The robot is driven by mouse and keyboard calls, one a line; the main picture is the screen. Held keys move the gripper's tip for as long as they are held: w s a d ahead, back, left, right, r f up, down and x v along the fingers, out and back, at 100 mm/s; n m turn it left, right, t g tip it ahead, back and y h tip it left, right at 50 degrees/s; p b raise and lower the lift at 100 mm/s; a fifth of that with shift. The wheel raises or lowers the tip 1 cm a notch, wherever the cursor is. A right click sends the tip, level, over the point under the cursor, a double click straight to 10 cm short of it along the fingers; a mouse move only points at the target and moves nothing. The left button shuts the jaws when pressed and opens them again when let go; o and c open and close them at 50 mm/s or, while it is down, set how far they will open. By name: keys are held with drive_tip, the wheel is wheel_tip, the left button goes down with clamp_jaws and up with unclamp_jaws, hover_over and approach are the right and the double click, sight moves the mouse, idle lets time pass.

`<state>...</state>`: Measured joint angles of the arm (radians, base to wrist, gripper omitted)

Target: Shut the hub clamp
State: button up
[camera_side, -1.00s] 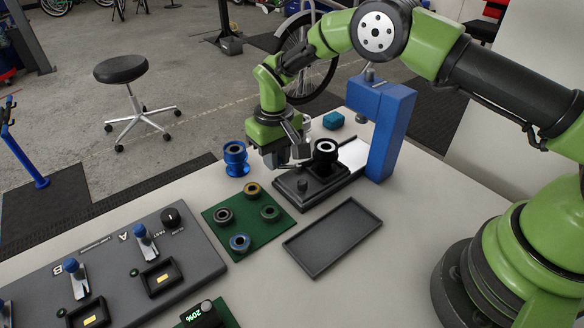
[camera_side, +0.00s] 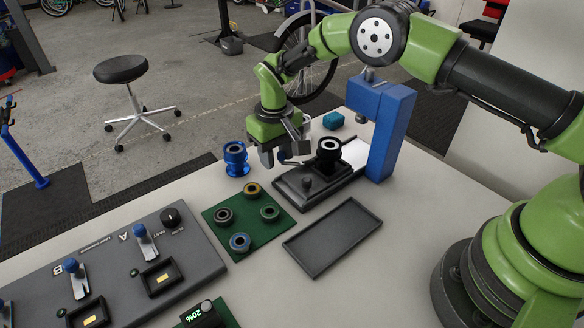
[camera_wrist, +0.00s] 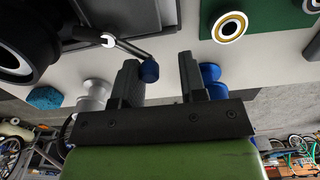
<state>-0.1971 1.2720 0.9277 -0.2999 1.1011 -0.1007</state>
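The hub clamp has a long dark base (camera_side: 299,201) on the bench, with a black hub (camera_side: 328,158) standing upright on it. A short dark post (camera_side: 307,183) stands on the base in front of the hub. The clamp lever has a blue knob, seen in the wrist view (camera_wrist: 149,70) and small in the side view (camera_side: 283,156). My gripper (camera_side: 283,158) is beside the clamp's left side. In the wrist view my gripper (camera_wrist: 160,68) is open, and the knob shows between its fingers, close to the left one. I cannot tell whether they touch.
A blue spool (camera_side: 236,160) stands left of my gripper. A green mat (camera_side: 245,218) holds several rings. An empty dark tray (camera_side: 333,238) lies in front of the clamp. A blue column (camera_side: 388,130) rises right of the hub. A teal block (camera_side: 333,120) lies behind.

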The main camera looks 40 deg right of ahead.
wheel_tip(320, 180, up, 8)
drive_tip(key=shift+f, duration=0.25)
idle(0.7)
wheel_tip(320, 180, up, 12)
drive_tip(key=m+t, duration=0.1)
drive_tip(key=t, duration=0.1)
hover_over(296, 174)
drive_tip(key=s+d+r+m+t+y, duration=0.1)
drive_tip(key=s+d+r+t, duration=0.1)
drive_tip(key=s+r, duration=0.5)
drive_tip(key=s+d+m+t+y, duration=0.1)
drive_tip(key=s+m+t, duration=0.1)
drive_tip(key=s, duration=1.5)
drive_tip(key=shift+d+r+t, duration=0.35)
drive_tip(key=shift+r+t, duration=0.1)
drive_tip(key=shift+t, duration=0.15)
